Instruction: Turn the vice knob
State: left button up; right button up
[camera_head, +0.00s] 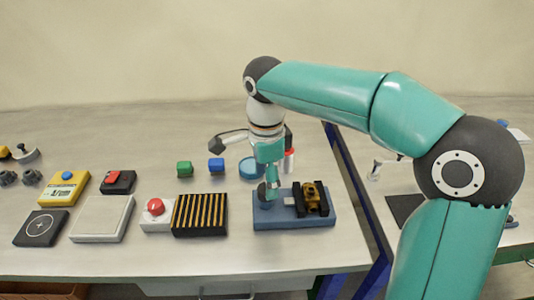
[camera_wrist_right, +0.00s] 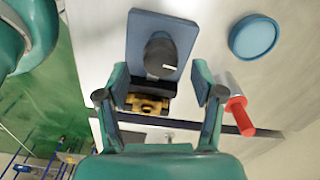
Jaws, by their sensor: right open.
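The vice (camera_head: 312,199) is black and gold and is mounted on a blue base plate (camera_head: 325,222) in the head view. In the right wrist view the vice (camera_wrist_right: 148,104) shows between my fingers. A dark round knob (camera_wrist_right: 160,52) with a small white mark stands on the blue plate (camera_wrist_right: 145,24), just beyond the fingers in the picture. My right gripper (camera_head: 270,182) points down over the left part of the plate. In the right wrist view it (camera_wrist_right: 160,92) is open and empty. I cannot tell whether it touches anything. My left gripper is out of view.
A blue round lid (camera_wrist_right: 254,37) and a red-tipped cylinder (camera_wrist_right: 239,112) are close to the gripper.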

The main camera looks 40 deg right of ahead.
notch_tip(320, 180, up, 8)
jog(key=shift+r, duration=0.25)
jog(key=shift+s, duration=0.1)
dwell(0.4)
